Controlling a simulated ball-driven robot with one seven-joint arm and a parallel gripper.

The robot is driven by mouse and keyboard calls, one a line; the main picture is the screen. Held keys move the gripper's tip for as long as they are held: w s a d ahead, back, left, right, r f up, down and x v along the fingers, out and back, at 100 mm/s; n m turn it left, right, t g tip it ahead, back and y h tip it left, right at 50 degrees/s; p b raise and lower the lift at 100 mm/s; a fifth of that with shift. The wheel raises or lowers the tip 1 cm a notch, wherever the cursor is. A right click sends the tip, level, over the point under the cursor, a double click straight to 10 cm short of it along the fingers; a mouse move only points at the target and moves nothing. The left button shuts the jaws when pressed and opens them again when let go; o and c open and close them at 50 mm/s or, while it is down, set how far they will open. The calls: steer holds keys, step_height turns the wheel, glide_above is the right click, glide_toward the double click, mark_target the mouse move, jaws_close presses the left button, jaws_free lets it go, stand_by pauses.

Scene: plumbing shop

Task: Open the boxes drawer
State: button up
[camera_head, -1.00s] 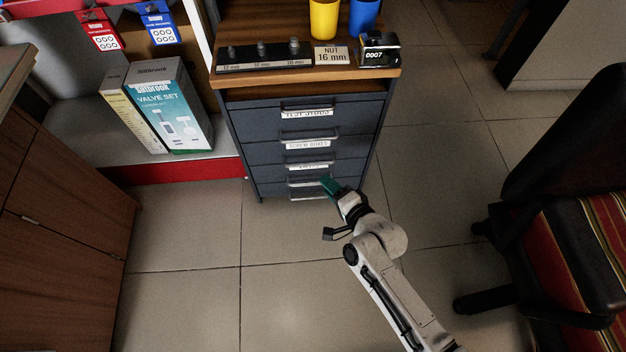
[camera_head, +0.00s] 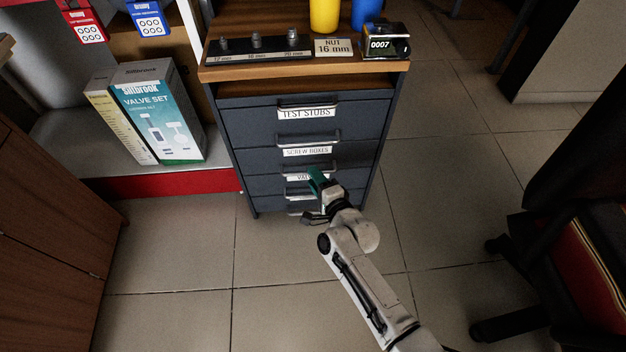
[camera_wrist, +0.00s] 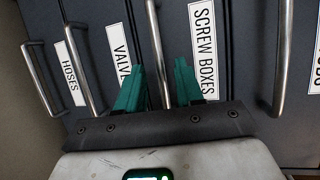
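The dark grey drawer cabinet has a drawer labelled SCREW BOXES (camera_head: 250,154), second from the top, and it looks shut. Its bar handle (camera_head: 308,138) sits above its label; in the wrist view the SCREW BOXES label (camera_wrist: 203,48) is right of the fingers and that handle (camera_wrist: 283,60) is further right. My gripper (camera_head: 317,180) has green fingers and is in front of the valves drawer below. In the wrist view my gripper (camera_wrist: 160,88) is open, with the valves drawer's handle (camera_wrist: 154,40) between the fingers in the picture. Contact cannot be told.
The TEST STUBS drawer (camera_head: 260,116) is above; the hoses drawer (camera_wrist: 72,60) is below the valves one. A wooden cabinet (camera_head: 50,220) stands left and a chair (camera_head: 575,250) right. Tiled floor (camera_head: 180,250) in front is clear. Boxes (camera_head: 160,115) stand on a left shelf.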

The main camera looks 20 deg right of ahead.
steer(key=shift+x, duration=0.85)
jaws_close()
stand_by(0.9)
